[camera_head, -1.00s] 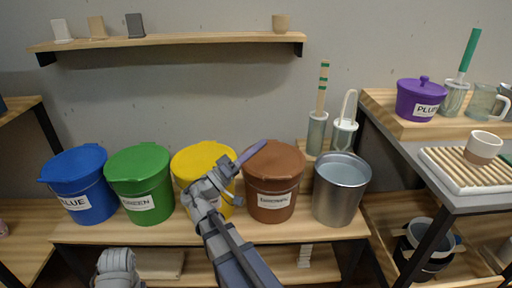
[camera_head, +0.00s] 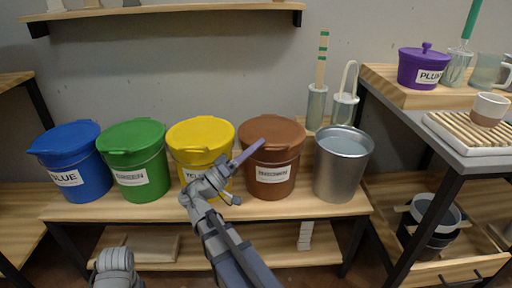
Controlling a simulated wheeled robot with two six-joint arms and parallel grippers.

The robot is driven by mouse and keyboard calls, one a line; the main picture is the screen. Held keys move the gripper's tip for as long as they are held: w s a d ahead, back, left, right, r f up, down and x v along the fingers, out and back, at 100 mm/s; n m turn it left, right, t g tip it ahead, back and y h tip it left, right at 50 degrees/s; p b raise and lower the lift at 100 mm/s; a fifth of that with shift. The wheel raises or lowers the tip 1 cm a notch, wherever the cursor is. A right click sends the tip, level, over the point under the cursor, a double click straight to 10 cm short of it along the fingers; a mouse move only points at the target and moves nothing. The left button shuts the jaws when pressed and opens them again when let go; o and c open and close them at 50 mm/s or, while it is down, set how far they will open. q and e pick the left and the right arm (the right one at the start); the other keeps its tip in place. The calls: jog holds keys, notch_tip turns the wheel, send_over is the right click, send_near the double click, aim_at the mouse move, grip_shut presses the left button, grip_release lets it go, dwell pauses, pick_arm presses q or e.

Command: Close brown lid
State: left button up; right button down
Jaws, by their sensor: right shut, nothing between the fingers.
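The brown lid (camera_head: 271,132) lies over the mouth of the brown bucket (camera_head: 270,187), which stands on the wooden bench between the yellow bucket and a metal one. I cannot tell whether the lid is fully seated. My right gripper (camera_head: 249,152) is shut and empty. Its long lavender fingers point up and right, and their tip overlaps the left front edge of the brown lid in the picture. Whether they touch it is unclear. The fingers of my left gripper are out of sight; only a grey part of that arm shows at the lower left.
Lidded yellow (camera_head: 203,132), green (camera_head: 134,136) and blue (camera_head: 66,137) buckets stand left of the brown one. An open metal bucket (camera_head: 340,178) stands close on its right. Brushes in holders (camera_head: 316,105) are behind. A side table (camera_head: 482,160) stands at the right.

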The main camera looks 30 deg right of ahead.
jog(key=shift+s, duration=0.1)
dwell(0.3)
notch_tip(320, 180, up, 4)
jog(key=w+p, duration=0.2)
jog(key=p, duration=0.2)
jog(key=w+a+f+b, duration=0.2)
jog(key=a+f+b, duration=0.4)
jog(key=a, duration=0.2)
jog(key=shift+w+f, duration=0.2)
jog(key=shift+a, duration=0.1)
